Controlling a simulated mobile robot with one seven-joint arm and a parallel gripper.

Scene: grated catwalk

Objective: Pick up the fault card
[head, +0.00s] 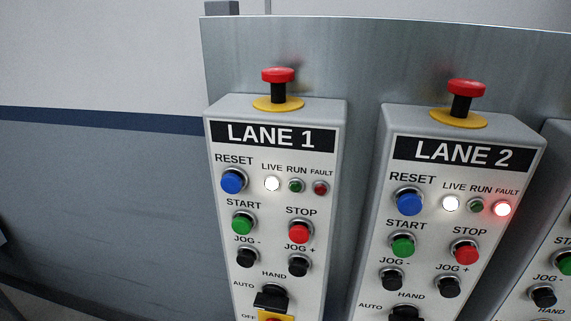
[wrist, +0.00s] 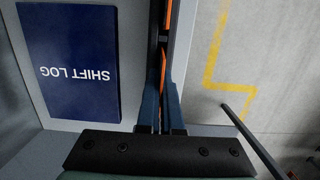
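I cannot make out a fault card in either view. In the wrist view, my gripper (wrist: 161,100) shows two blue-grey fingers close together in the middle, so it looks shut. A thin dark strip with orange parts (wrist: 163,62) shows between and beyond the fingers; I cannot tell whether it is held or lies behind them. In the head view, the LANE 2 panel (head: 433,181) has a glowing red FAULT lamp (head: 502,209). The FAULT lamp on the LANE 1 panel (head: 260,186) looks dark red. My gripper is not in the head view.
A dark blue SHIFT LOG (wrist: 68,62) lies on a pale surface left of my gripper in the wrist view. To the right is a grey floor with a yellow line (wrist: 212,62) and a dark bar (wrist: 250,140). Red emergency stop buttons (head: 278,75) top the panels.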

